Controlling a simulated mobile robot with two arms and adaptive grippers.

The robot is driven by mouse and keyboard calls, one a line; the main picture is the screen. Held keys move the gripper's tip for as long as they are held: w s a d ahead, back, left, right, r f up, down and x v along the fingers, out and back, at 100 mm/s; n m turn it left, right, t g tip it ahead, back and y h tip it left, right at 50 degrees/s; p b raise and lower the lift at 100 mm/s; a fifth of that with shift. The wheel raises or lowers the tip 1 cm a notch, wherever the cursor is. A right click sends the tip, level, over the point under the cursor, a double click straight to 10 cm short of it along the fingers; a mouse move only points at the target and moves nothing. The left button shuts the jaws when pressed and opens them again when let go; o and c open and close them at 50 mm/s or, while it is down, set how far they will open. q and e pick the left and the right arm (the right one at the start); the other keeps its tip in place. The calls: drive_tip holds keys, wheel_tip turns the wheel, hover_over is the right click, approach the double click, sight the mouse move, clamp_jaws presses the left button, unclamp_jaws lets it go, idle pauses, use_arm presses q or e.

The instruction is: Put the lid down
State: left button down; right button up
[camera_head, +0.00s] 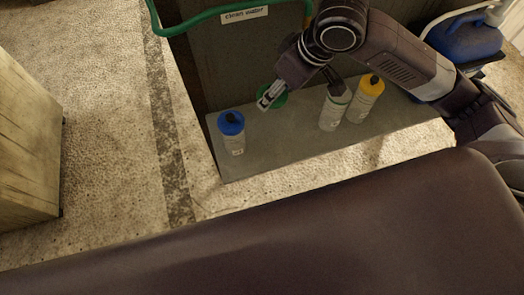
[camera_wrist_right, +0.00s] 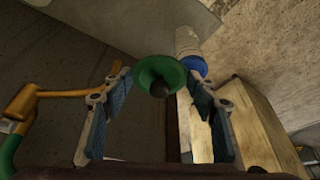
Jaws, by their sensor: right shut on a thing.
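A green lid (camera_head: 277,98) with a dark knob is at my right gripper (camera_head: 264,100), over the left part of the grey shelf (camera_head: 240,167). In the right wrist view the green lid (camera_wrist_right: 160,73) sits between the two fingers of the right gripper (camera_wrist_right: 160,92), which is shut on it. I cannot tell whether the lid touches the shelf. A pale bottle with a greenish neck (camera_head: 332,113) stands on the shelf to the right, its top partly behind a dark part. My left gripper is not in view.
A blue-capped bottle (camera_head: 231,140) stands left of the lid; its blue cap (camera_wrist_right: 195,66) shows behind the lid in the wrist view. A yellow-capped bottle (camera_head: 364,102) stands at right. A green hose (camera_head: 200,22) and a blue jug (camera_head: 465,42) are behind. The shelf's front middle is clear.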

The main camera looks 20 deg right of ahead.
sight(262, 150)
drive_tip(key=f+n, duration=0.1)
drive_tip(key=f, duration=0.7)
drive_tip(key=a+f+n+g+y+b, duration=0.1)
drive_tip(key=f+n, duration=0.1)
drive_tip(key=f, duration=0.7)
drive_tip(key=a+f+n, duration=0.1)
drive_tip(key=f+n, duration=0.1)
drive_tip(key=f, duration=0.7)
drive_tip(key=shift+f+g, duration=0.1)
drive_tip(key=shift+g, duration=0.2)
drive_tip(key=shift+f+y+b, duration=0.1)
drive_tip(key=shift+y+b, duration=0.2)
drive_tip(key=o, duration=0.9)
drive_tip(key=shift+o, duration=0.2)
drive_tip(key=v, duration=1.2)
drive_tip(key=shift+a, duration=0.15)
